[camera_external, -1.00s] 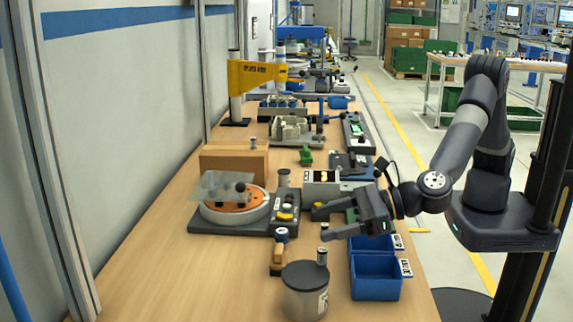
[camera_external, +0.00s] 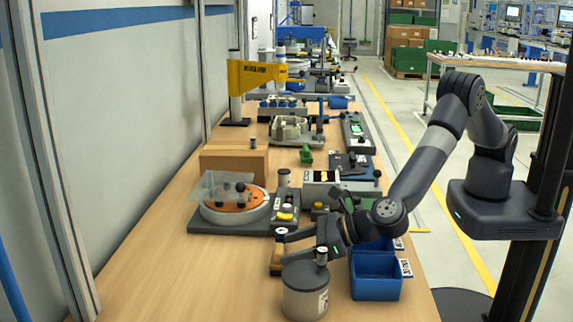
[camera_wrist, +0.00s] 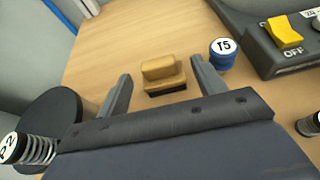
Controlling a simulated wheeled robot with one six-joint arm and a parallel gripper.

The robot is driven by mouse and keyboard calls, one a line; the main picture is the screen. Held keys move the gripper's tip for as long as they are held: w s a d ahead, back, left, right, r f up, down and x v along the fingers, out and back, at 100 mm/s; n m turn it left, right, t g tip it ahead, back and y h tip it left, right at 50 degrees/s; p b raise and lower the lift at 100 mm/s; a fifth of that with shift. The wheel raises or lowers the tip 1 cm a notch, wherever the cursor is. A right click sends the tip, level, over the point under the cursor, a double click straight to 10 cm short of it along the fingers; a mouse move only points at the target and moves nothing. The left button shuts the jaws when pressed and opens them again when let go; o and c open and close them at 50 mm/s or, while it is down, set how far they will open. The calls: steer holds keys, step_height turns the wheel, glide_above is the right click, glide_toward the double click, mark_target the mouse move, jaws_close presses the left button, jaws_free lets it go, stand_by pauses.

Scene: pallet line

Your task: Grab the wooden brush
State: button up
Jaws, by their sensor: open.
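The wooden brush (camera_external: 275,258) is a small tan block with a raised handle and a dark underside. It sits on the wooden bench, left of my gripper (camera_external: 285,250) and partly hidden by it. In the wrist view the brush (camera_wrist: 162,72) appears between the two fingertips of my gripper (camera_wrist: 160,75). The jaws are open, with nothing held.
A metal can (camera_external: 304,300) with a dark lid and a spring piece (camera_wrist: 38,149) are near the left finger. Blue bins (camera_external: 375,282) and a grey switch box (camera_wrist: 275,35) are nearby.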

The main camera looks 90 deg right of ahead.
mark_target(283, 249)
steer(key=shift+p+x, duration=0.4)
steer(key=shift+x, duration=1.25)
steer(key=shift+c, duration=0.2)
steer(key=c, duration=0.7)
steer(key=shift+c, duration=0.2)
steer(key=shift+r, duration=0.2)
